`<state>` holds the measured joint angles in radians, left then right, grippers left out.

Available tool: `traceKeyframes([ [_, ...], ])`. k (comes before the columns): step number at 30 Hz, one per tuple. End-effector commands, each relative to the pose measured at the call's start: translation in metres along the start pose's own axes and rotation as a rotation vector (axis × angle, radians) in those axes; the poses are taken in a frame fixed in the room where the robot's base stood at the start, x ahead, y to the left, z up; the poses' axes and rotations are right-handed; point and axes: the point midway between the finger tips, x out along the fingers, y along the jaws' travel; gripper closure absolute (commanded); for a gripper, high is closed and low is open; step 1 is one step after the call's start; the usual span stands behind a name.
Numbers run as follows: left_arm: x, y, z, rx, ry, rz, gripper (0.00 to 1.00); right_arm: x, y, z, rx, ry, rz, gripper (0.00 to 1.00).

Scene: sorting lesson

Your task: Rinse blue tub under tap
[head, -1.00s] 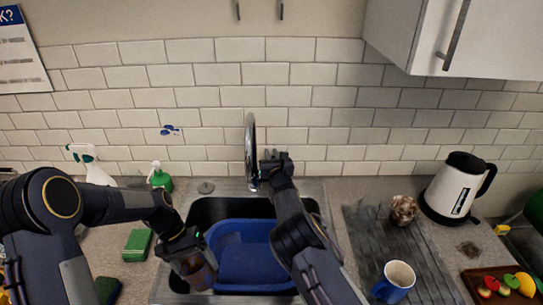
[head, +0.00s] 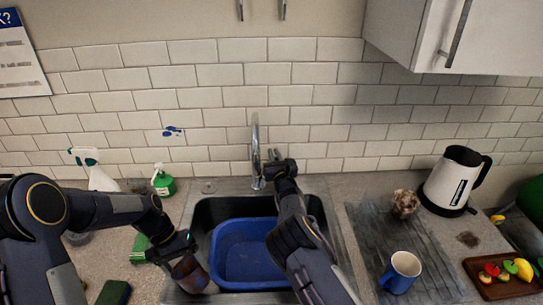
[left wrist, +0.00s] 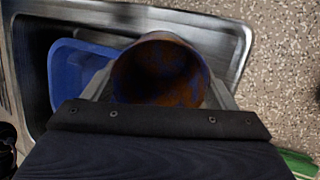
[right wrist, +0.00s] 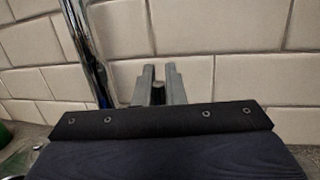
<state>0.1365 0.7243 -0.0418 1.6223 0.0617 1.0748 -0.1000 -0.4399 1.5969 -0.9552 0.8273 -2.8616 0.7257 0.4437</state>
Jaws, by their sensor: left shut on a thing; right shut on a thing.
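My left gripper (head: 184,256) is shut on a small round tub (head: 189,275), over the front left edge of the sink. In the left wrist view the tub (left wrist: 160,75) is open towards me, with brown stains and dark blue patches inside. The chrome tap (head: 256,150) stands behind the sink, apart from the tub; I see no water running. My right gripper (head: 275,166) is beside the tap, shut on a small dark part, probably its lever, mostly hidden. In the right wrist view the fingers (right wrist: 157,88) are close together, right of the spout.
A large blue basin (head: 242,252) lies in the dark sink (head: 205,215). A green sponge (head: 139,247), green bottle (head: 163,183) and spray bottle (head: 98,175) are left. A blue mug (head: 402,272), kettle (head: 452,182) and food tray (head: 488,292) are right.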

Motion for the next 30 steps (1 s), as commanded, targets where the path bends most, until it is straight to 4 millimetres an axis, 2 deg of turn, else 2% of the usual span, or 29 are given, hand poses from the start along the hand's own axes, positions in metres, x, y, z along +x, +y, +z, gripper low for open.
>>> traceKeyframes([
  [1, 0.0, -0.001, 0.0, -0.001, 0.0, 0.0, 0.42, 0.0, -0.002, -0.001, 0.001, 0.003, -0.004, 1.0],
  [2, 0.0, -0.001, 0.0, -0.001, 0.0, 0.0, 0.42, 0.0, -0.002, -0.001, 0.001, 0.003, -0.005, 0.89],
  [6, 0.0, -0.001, 0.0, -0.001, 0.0, 0.0, 0.42, 0.0, -0.002, -0.001, 0.001, 0.003, -0.005, 0.7],
  [7, 0.0, -0.001, 0.0, -0.001, 0.0, 0.0, 0.42, 0.0, -0.002, -0.001, 0.001, 0.003, -0.005, 0.68],
  [15, 0.0, -0.001, 0.0, -0.001, 0.0, 0.0, 0.42, -0.001, -0.002, -0.001, 0.001, 0.002, -0.004, 0.68],
  [20, 0.0, -0.001, 0.0, -0.001, 0.0, 0.0, 0.42, -0.009, -0.001, -0.001, -0.001, 0.004, -0.005, 0.68],
  [23, 0.0, -0.001, 0.0, -0.001, 0.0, 0.0, 0.42, -0.022, -0.001, 0.0, 0.0, 0.004, -0.005, 0.68],
  [30, 0.0, -0.001, 0.0, -0.001, 0.0, 0.0, 0.42, -0.068, -0.002, -0.001, 0.0, 0.005, -0.006, 0.68],
])
